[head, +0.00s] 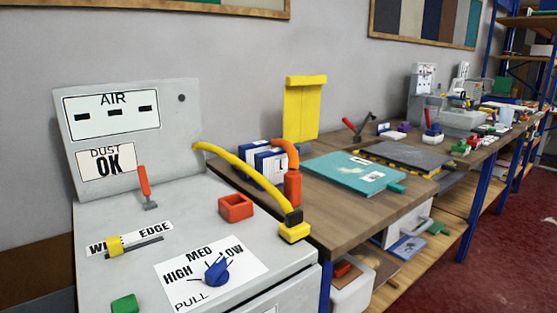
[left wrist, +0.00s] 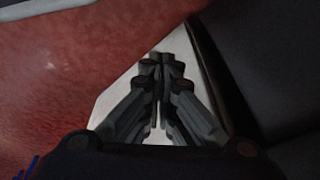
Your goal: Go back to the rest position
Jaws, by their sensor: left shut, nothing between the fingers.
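My left gripper (left wrist: 162,72) shows in the left wrist view with its fingers together and nothing between them. Behind it are red floor (left wrist: 60,85) and a pale, light-coloured surface (left wrist: 115,95) that I cannot identify. Dark shapes fill the right side of that view. Neither gripper shows in the head view. My right gripper is in no view.
A grey machine (head: 90,240) with a blue knob (head: 217,270), red lever (head: 145,188) and yellow hose (head: 245,172) stands at the left. Red floor (head: 500,250) is clear at right.

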